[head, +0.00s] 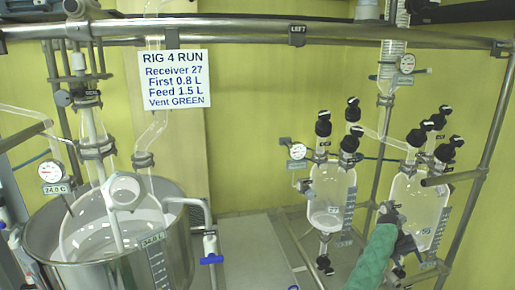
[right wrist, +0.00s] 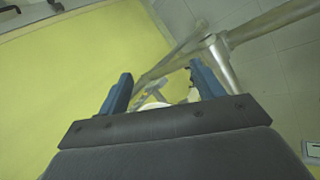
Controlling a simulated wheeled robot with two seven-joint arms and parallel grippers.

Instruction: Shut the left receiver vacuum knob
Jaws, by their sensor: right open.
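The left receiver (head: 328,205) is a clear glass vessel marked 27, hanging in a metal frame right of centre in the head view. Several black knobs (head: 350,144) stand on its top; their labels are too small to read, so I cannot tell which is the vacuum knob. Another black knob (head: 323,262) is under it. My right gripper (head: 388,213) is between the left receiver and the right receiver (head: 418,205), below the top knobs and apart from them. It is open; the right wrist view shows its blue fingers (right wrist: 162,88) with nothing held between them. My left gripper is out of view.
Metal rails (head: 480,150) frame the receivers; a metal tube joint (right wrist: 214,45) shows beyond the fingers in the right wrist view. A gauge (head: 298,151) is left of the left receiver. A steel bath (head: 175,240) with glassware stands at left. A sign (head: 175,80) hangs above.

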